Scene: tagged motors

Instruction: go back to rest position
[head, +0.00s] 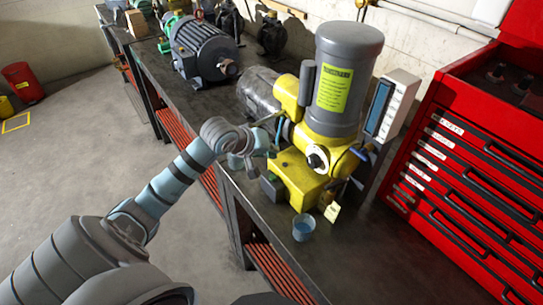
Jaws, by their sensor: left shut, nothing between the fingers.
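My left arm comes in from the lower left. My left gripper (266,147) is shut and empty, just left of the yellow and grey motor (345,75). It overlaps the motor's left side in the picture; I cannot tell whether they touch. The motor stands upright on the dark workbench (370,250), with a yellow-green label on its grey housing. A small pale tag (332,212) is at its lower front. My right gripper is not in view.
A grey motor (203,50) and other motors stand farther back on the bench. A red tool cabinet (470,160) is at the right. The floor (75,140) at the left is mostly clear, with a red bin (22,82) farther back.

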